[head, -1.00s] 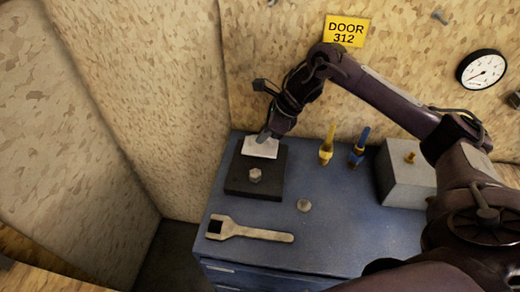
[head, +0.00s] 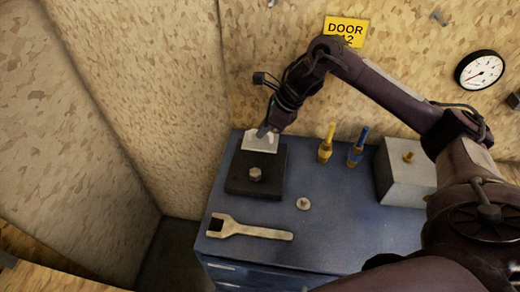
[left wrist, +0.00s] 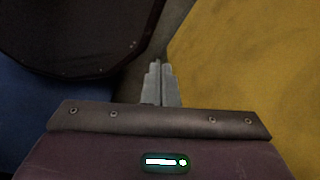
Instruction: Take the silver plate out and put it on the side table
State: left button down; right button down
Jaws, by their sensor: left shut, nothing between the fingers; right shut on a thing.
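The silver plate (head: 260,143) is a small pale square at the back of the black block (head: 269,158) on the blue cabinet. My right gripper (head: 265,131) is shut on its far edge. The plate looks tilted, and I cannot tell whether it still touches the block. A grey hex bolt (head: 255,174) stands on the block in front of it. My left gripper (left wrist: 160,75) shows in the left wrist view, shut and empty. I cannot make out a side table for certain.
The blue cabinet top (head: 350,225) also carries an open wrench (head: 250,230), a small round metal piece (head: 303,203), a yellow tool (head: 326,145), a blue tool (head: 358,148) and a grey box (head: 400,175). Speckled panels stand behind and left.

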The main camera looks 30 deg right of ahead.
jog(key=shift+r+p, duration=1.1)
jog(key=shift+r, duration=0.95)
jog(key=shift+a, duration=0.1)
